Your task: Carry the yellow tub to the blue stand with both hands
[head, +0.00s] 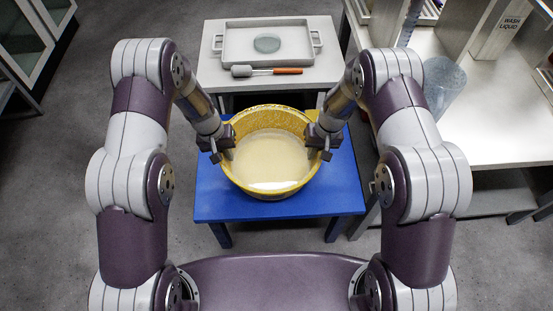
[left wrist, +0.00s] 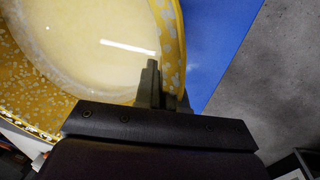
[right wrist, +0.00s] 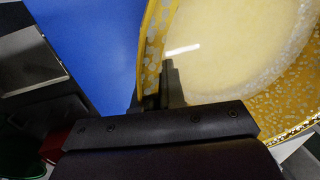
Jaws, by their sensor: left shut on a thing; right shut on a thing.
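The yellow tub (head: 270,188) is a round, speckled basin with a pale inside, and it is over the blue stand (head: 215,205) in the head view. I cannot tell whether its base touches the stand top. My left gripper (head: 226,146) is shut on the tub's left wall, and my right gripper (head: 316,146) is shut on its right wall. In the left wrist view the fingers (left wrist: 157,90) straddle the tub wall (left wrist: 172,45). In the right wrist view the fingers (right wrist: 160,90) also straddle the wall. The tub looks about level.
Floor is open at the left.

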